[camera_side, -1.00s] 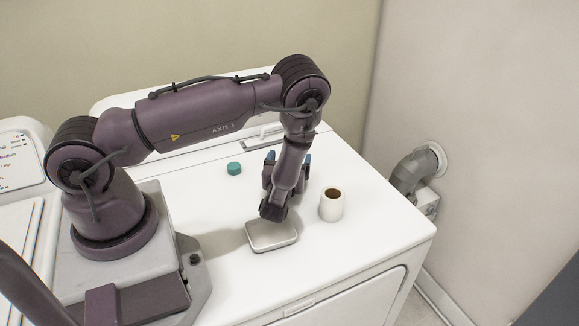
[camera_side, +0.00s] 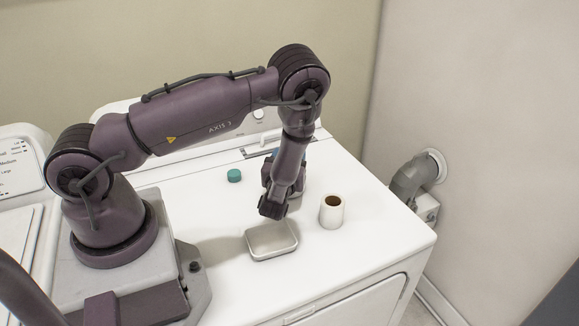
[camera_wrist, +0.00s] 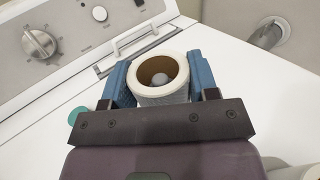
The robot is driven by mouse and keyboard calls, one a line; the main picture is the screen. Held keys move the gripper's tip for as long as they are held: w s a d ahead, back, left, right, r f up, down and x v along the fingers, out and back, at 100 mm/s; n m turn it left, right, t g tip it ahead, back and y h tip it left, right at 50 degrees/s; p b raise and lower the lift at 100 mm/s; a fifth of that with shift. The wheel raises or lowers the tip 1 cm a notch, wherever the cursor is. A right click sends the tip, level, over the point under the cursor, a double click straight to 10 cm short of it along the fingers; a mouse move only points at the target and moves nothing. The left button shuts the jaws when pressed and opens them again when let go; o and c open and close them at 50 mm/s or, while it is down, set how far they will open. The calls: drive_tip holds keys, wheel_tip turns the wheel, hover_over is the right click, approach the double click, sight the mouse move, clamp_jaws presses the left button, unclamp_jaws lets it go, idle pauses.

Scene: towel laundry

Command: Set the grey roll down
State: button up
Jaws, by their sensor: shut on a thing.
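My gripper (camera_wrist: 160,80) is shut on the grey roll (camera_wrist: 163,95), its blue fingers on either side of it in the wrist view. The roll is upright, its pale rim and brown core facing the camera, and something pale shows inside the core. In the side view my wrist hides most of the gripper and roll, at the middle of the white machine top (camera_side: 365,240). I cannot tell whether the roll's bottom touches that top.
A white roll (camera_side: 332,211) stands upright to the right of my gripper. A shallow metal tin (camera_side: 271,241) lies in front, below my wrist. A teal cap (camera_side: 234,175) lies to the left. A control panel (camera_wrist: 60,40) rises behind. The right front of the top is clear.

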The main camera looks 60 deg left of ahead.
wheel_tip(320, 180, up, 6)
drive_tip(key=shift+r, duration=0.15)
drive_tip(key=shift+s+r, duration=0.15)
drive_tip(key=shift+s, duration=0.05)
drive_tip(key=w+d+r+m+t+h, duration=0.1)
drive_tip(key=d+r+m+t+h, duration=0.2)
drive_tip(key=d, duration=0.7)
drive_tip(key=d+r+m+t+h, duration=0.3)
drive_tip(key=d+h, duration=0.1)
drive_tip(key=d, duration=0.6)
drive_tip(key=s+a+f+n+g+y, duration=0.2)
drive_tip(key=s+n+g+y, duration=0.45)
drive_tip(key=s, duration=0.65)
drive_tip(key=s+a+f+n+g+y, duration=0.2)
drive_tip(key=s+n+g+y, duration=0.2)
drive_tip(key=s+n+g, duration=0.6)
drive_tip(key=m+g, duration=0.2)
hover_over(271, 242)
drive_tip(key=s, duration=0.1)
wheel_tip(271, 242, down, 8)
drive_tip(key=shift+f, duration=0.1)
drive_tip(key=shift+w+f, duration=0.4)
drive_tip(key=shift+f, duration=0.15)
drive_tip(key=shift+w+f, duration=0.1)
drive_tip(key=shift+f, duration=1.5)
